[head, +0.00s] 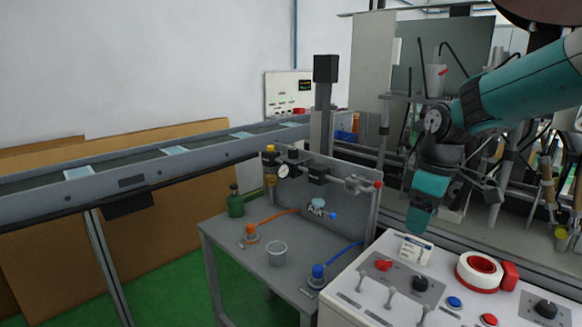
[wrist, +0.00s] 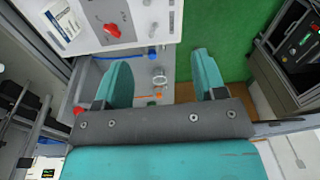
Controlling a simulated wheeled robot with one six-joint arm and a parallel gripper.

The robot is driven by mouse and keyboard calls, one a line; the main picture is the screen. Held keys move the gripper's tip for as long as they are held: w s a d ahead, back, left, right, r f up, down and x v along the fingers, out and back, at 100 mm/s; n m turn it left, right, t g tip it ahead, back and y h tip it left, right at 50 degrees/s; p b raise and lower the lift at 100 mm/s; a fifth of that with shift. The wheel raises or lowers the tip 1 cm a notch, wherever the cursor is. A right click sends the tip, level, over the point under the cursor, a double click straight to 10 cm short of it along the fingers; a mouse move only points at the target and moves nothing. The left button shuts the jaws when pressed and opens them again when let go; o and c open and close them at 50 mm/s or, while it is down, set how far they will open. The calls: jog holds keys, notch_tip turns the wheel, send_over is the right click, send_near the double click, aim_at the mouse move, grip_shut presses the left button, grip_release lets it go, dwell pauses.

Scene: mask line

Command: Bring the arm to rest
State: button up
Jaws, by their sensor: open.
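My arm (head: 530,85) reaches in from the right in the head view, bent so that my gripper (head: 421,212) points down. The gripper hangs above the back edge of the white control panel (head: 345,312), apart from it. In the wrist view my gripper (wrist: 160,68) shows two teal fingers spread wide with nothing between them. Beyond the fingers, the grey bench (wrist: 90,75) and the panel with its red knob (wrist: 112,30) are visible.
The grey bench holds a clear cup (head: 276,253), a green bottle (head: 236,203) and orange and blue hoses. A roll of tape (head: 466,272) and a small box (head: 416,249) sit on the panel. A conveyor (head: 150,168) runs behind. Machinery stands close behind my gripper.

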jog(key=s+a+r+m+y, duration=0.1)
jog(key=s+a, duration=0.2)
jog(key=s, duration=0.6)
jog(key=s+a+r+m+y, duration=0.1)
jog(key=s+a, duration=0.3)
jog(key=s, duration=0.5)
jog(key=s+a+r+m+y+p, duration=0.1)
jog(key=s+a, duration=0.3)
jog(key=s, duration=0.5)
